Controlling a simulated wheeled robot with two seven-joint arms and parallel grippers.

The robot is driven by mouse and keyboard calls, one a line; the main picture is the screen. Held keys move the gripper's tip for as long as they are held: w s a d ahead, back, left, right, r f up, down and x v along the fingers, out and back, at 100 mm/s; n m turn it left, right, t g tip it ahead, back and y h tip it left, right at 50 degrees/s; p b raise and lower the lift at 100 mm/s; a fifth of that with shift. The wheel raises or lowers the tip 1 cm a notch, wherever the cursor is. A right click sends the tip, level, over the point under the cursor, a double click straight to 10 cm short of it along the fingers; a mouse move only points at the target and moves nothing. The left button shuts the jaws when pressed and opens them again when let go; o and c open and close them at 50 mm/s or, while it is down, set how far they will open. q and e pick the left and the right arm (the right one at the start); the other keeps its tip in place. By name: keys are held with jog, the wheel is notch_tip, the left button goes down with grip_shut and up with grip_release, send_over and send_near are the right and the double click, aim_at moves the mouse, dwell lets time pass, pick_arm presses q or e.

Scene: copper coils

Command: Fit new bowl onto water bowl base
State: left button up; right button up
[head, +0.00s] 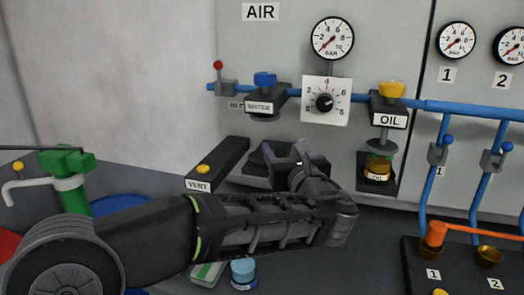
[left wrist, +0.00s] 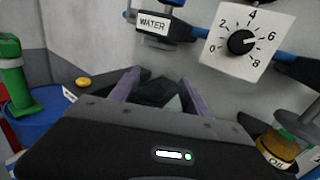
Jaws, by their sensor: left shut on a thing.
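The water bowl base (head: 265,102) is the dark block labelled WATER under a blue knob on the blue air pipe. No bowl shows under it. In the left wrist view, the base (left wrist: 155,28) is at the top, beyond the fingers. My left gripper (head: 300,158) is below and slightly right of the base, near a dark stand on the bench. In the left wrist view its two fingers (left wrist: 158,92) are apart, with a thing between them, apparently the new bowl. The bowl is mostly hidden by the gripper body, and its outline is unclear. My right gripper is not in view.
The OIL unit (head: 388,120) with its amber bowl and the dial plate (head: 325,101) are to the right of the base. A black VENT block (head: 217,165) is at left.

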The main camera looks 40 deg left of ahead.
pick_arm(q)
jog(key=shift+s+a, duration=0.15)
jog(key=shift+a, duration=0.05)
jog(key=shift+d+r, duration=0.1)
jog(key=shift+d, duration=0.2)
jog(key=shift+a, duration=0.25)
jog(key=p+x, duration=0.2)
jog(key=x, duration=1.6)
jog(key=shift+s, duration=0.1)
jog(key=shift+f, duration=1.8)
